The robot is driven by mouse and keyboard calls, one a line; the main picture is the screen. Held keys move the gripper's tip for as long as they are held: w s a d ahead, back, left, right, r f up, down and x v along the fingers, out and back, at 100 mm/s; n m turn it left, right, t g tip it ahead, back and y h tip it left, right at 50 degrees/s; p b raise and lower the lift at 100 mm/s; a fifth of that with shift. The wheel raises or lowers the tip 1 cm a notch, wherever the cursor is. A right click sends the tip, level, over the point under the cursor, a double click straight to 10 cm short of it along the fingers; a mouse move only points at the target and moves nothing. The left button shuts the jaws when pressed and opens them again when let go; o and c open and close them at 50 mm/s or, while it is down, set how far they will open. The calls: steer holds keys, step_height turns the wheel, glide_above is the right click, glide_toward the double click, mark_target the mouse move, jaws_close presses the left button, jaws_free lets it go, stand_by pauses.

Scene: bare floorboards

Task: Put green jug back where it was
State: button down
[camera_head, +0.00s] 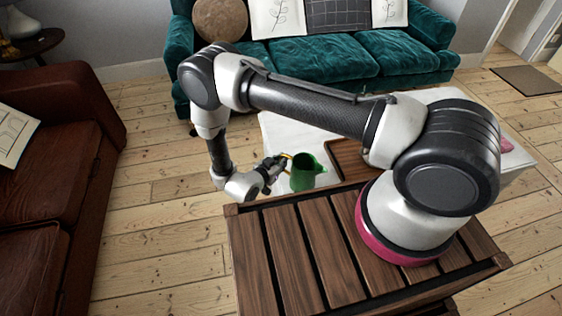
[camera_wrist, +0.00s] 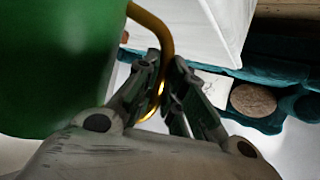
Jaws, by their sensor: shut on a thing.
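The green jug (camera_head: 304,172) is upright in the head view, over the near left part of a white table (camera_head: 275,132). Its yellow handle points left, toward my gripper (camera_head: 275,163). In the wrist view the jug (camera_wrist: 55,65) fills the upper left, and my gripper (camera_wrist: 165,85) is shut on its curved golden handle (camera_wrist: 158,38). The jug's base is partly hidden behind my slatted wooden top, so I cannot tell whether it touches the table.
A wooden tray (camera_head: 348,160) lies on the white table right of the jug, partly behind my arm. A teal sofa (camera_head: 325,62) stands behind the table. A brown leather sofa (camera_head: 60,165) is at left. Bare floorboards (camera_head: 160,200) lie between.

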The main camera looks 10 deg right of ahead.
steer(key=c, duration=1.5)
jaws_free()
steer(key=shift+f, duration=0.1)
steer(key=shift+s+a+r, duration=0.1)
steer(key=shift+a+r, duration=0.05)
steer(key=shift+r, duration=0.05)
steer(key=v, duration=1.1)
steer(key=shift+s+a, duration=0.2)
steer(key=shift+s, duration=0.05)
